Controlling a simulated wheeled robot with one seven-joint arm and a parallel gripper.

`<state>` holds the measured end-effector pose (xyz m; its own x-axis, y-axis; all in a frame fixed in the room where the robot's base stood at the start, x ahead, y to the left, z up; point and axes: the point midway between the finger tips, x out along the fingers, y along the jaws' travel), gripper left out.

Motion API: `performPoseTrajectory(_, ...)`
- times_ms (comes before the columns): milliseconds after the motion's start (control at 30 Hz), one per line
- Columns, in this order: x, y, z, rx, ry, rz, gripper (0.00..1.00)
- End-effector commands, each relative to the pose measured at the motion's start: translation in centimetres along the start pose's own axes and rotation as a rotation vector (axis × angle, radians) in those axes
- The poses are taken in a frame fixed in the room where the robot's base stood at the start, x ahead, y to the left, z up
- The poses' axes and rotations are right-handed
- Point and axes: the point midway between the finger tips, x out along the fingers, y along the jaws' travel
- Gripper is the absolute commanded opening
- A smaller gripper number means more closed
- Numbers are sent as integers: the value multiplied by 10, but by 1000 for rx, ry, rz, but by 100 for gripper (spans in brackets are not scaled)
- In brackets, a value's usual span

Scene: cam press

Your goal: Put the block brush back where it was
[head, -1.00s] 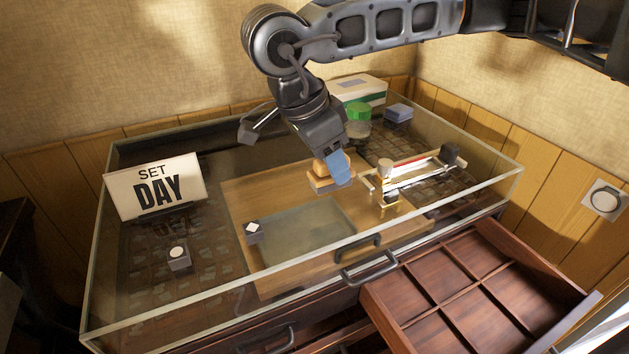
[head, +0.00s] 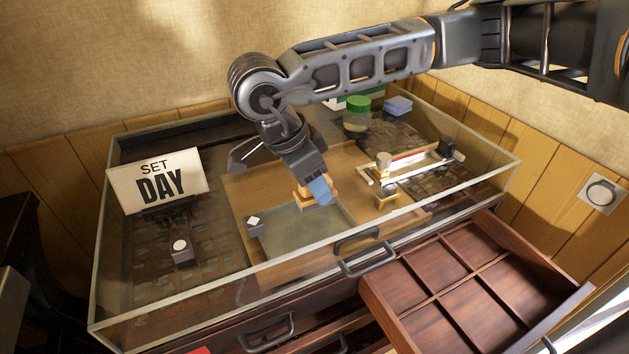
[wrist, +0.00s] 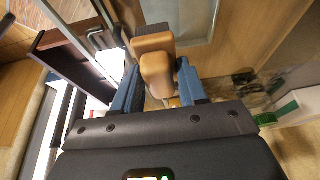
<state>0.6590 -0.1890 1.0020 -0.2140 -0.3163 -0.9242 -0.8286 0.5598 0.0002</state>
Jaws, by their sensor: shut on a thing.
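The block brush (head: 302,190), with a tan-orange wooden body, is in my gripper (head: 316,188) over the wooden board, by the back edge of its grey-green panel (head: 300,231). One blue finger covers part of it in the head view. In the wrist view the brush's rounded brown handle (wrist: 155,65) lies between the two blue fingers of my gripper (wrist: 159,84). Its underside is hidden, so I cannot tell whether it touches the board.
A glass-sided case (head: 300,267) surrounds the board. A "SET DAY" sign (head: 157,184) stands left. A brass-and-rail device (head: 385,185), a green-lidded jar (head: 357,112) and a blue block (head: 398,105) are right and behind. An open, empty compartment drawer (head: 470,280) juts out at front right.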

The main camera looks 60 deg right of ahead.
Motion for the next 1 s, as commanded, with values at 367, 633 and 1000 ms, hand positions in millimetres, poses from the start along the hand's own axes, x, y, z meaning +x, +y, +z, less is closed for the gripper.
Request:
performPoseTrajectory(367,1,0,0,0,0,0,67)
performPoseTrajectory(633,-3,0,-1,0,0,1,67)
performPoseTrajectory(1000,-66,-1,0,-1,2,-5,67)
